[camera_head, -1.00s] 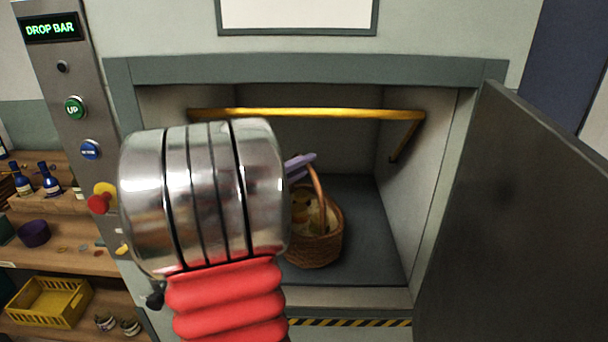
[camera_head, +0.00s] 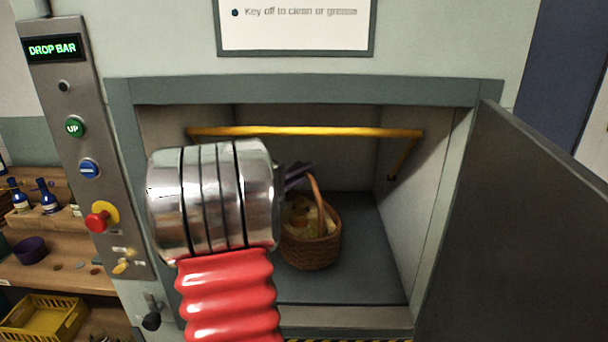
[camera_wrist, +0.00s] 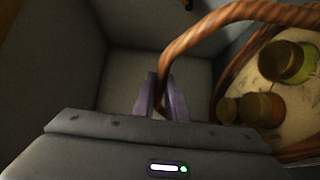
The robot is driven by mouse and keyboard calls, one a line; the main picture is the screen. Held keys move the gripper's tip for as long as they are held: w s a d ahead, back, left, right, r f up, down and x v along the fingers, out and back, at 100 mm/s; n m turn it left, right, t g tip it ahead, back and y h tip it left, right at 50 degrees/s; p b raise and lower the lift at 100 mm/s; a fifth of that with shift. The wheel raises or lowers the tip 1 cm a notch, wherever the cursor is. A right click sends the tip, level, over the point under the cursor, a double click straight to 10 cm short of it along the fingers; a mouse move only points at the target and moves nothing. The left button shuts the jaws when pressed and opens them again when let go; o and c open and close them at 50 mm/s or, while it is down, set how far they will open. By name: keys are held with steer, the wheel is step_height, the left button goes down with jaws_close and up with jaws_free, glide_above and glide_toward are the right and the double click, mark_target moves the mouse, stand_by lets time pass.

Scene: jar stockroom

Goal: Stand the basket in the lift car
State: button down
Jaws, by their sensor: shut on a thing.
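The brown wicker basket (camera_head: 311,249) hangs or stands inside the lift car (camera_head: 365,245), behind its front sill; I cannot tell whether its base touches the floor. My gripper (camera_head: 298,174) has purple fingers shut on the basket's arched handle (camera_head: 317,200). My wrist hides the basket's left side in the head view. In the wrist view, the fingers (camera_wrist: 163,100) meet the handle (camera_wrist: 205,30), and the basket's rim (camera_wrist: 250,45) lies to the right. Jars with dark lids (camera_wrist: 262,108) sit on a pale lining inside it.
An open dark door (camera_head: 515,230) stands at the right. Shelves with bottles and a yellow crate (camera_head: 45,318) are at far left. Car floor right of the basket is clear.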

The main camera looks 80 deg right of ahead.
steer(key=shift+d, duration=0.3)
steer(key=shift+f, duration=1.6)
steer(key=c, duration=2.2)
jaws_free()
steer(key=shift+f, duration=0.25)
steer(key=o, duration=0.4)
steer(key=shift+o, duration=0.2)
steer(key=shift+w+a+r, duration=0.1)
steer(key=v, duration=0.7)
steer(key=shift+a, duration=0.2)
